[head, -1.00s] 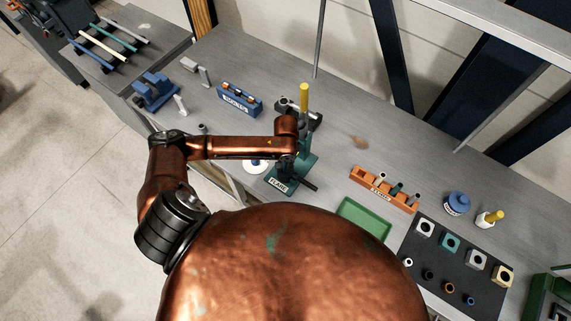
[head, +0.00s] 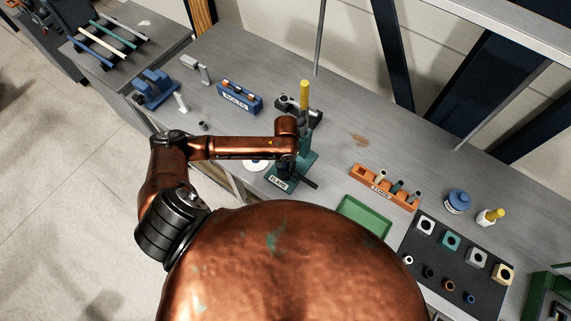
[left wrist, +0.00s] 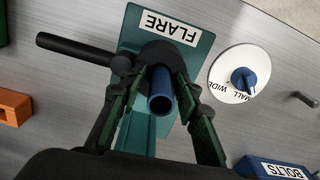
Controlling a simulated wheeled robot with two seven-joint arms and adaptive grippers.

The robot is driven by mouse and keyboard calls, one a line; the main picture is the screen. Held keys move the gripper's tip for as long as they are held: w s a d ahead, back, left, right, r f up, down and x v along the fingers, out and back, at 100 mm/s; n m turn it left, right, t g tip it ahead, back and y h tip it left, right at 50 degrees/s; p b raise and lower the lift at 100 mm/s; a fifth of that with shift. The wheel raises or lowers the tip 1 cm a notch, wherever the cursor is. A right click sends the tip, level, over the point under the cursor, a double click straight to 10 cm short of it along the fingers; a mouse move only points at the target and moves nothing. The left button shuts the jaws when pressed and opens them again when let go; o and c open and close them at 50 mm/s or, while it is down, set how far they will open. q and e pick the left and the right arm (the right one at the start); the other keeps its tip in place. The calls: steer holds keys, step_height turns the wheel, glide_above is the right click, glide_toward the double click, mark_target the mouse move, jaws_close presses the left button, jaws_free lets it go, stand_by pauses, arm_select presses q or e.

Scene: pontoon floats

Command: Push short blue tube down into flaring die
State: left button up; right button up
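The short blue tube (left wrist: 162,92) stands between the fingers of my left gripper (left wrist: 162,85) in the left wrist view, its open end facing the camera. The fingers close in on both sides of it and appear to grip it. The tube's far end is over the dark round die area of the green flaring fixture (left wrist: 133,40), labelled FLARE; how deep it sits is hidden. In the head view the fixture (head: 279,183) is partly covered by my left arm, and the tube is hidden. My right gripper is not in view.
A black lever (left wrist: 75,48) sticks out of the fixture. A white dial (left wrist: 226,72) with a blue knob lies beside it. A blue BOLTS box (head: 240,98), an orange rack (head: 384,187) with tubes, a green tray (head: 362,220) and a dark mat (head: 446,262) with blocks and rings surround it.

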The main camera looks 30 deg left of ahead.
arm_select(q)
steer(key=shift+o, duration=0.4)
steer(key=shift+r, duration=0.2)
step_height(320, 180, up, 12)
steer(key=shift+f, duration=0.2)
stand_by(0.5)
